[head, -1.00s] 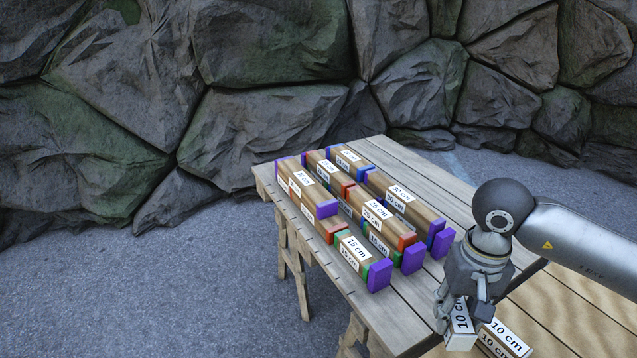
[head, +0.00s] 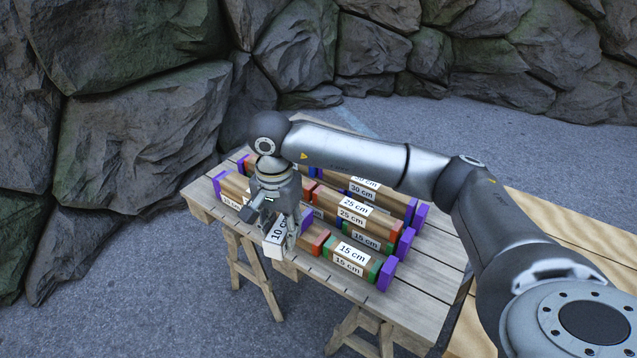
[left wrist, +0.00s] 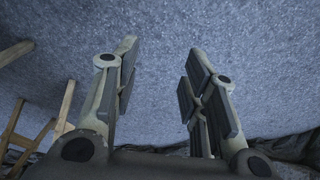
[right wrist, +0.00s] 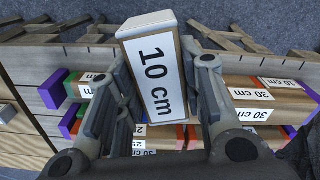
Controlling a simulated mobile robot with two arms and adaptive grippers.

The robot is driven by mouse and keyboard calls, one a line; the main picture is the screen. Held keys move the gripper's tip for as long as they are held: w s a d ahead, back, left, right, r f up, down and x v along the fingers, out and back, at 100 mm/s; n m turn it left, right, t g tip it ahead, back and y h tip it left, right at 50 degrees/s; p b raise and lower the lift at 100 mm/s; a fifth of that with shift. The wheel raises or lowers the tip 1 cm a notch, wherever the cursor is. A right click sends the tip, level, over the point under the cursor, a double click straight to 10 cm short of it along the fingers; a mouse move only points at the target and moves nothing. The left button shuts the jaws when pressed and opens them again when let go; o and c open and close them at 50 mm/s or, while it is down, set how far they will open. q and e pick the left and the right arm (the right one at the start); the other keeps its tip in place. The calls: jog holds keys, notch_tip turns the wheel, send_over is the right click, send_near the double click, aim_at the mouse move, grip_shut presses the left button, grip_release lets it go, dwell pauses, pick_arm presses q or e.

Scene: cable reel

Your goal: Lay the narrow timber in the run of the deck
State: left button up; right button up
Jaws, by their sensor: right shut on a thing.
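The narrow timber, a block with white ends marked "10 cm" (head: 277,238), is held in my right gripper (head: 272,215). It also fills the middle of the right wrist view (right wrist: 155,75), tilted between the two fingers. The gripper is over the front row of the deck, at the left part of the table. Rows of labelled timbers lie between purple end stops; a "15 cm" timber (head: 352,257) with green ends lies at the right of the front row. The gripper and arm hide part of the rows. My left gripper (left wrist: 160,85) is open and empty over grey ground.
The plank table (head: 420,317) stands on wooden trestles (head: 245,270). A lighter wooden surface (head: 520,215) lies to the right. A "25 cm" timber (head: 352,218) lies in the middle row. Rock walls (head: 130,130) rise behind and left.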

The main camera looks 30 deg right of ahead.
pick_arm(q)
jog(key=s+a+f+g+p, duration=0.1)
jog(key=s+a+f+p, duration=0.15)
jog(key=s+p, duration=0.5)
jog(key=s+a+f+g+p, duration=0.1)
jog(key=s+f+p, duration=0.35)
jog(key=s, duration=0.65)
pick_arm(e)
jog(key=w+d+m, duration=0.2)
jog(key=d+m, duration=1)
jog(key=m, duration=0.9)
pick_arm(q)
jog(key=shift+d+f+b, duration=0.2)
jog(key=shift+f+b, duration=2.05)
jog(key=shift+f, duration=0.1)
pick_arm(e)
jog(key=shift+s+a+f, duration=0.1)
jog(key=shift+f, duration=1.45)
jog(key=shift+s+a+f, duration=0.1)
jog(key=shift+f, duration=1.4)
pick_arm(q)
jog(key=shift+f, duration=0.15)
pick_arm(e)
jog(key=shift+f, duration=0.2)
pick_arm(q)
jog(key=shift+s+d+f+b, duration=0.1)
jog(key=shift+d+f+b, duration=0.15)
jog(key=shift+d+b, duration=0.15)
pick_arm(e)
jog(key=shift+f, duration=0.35)
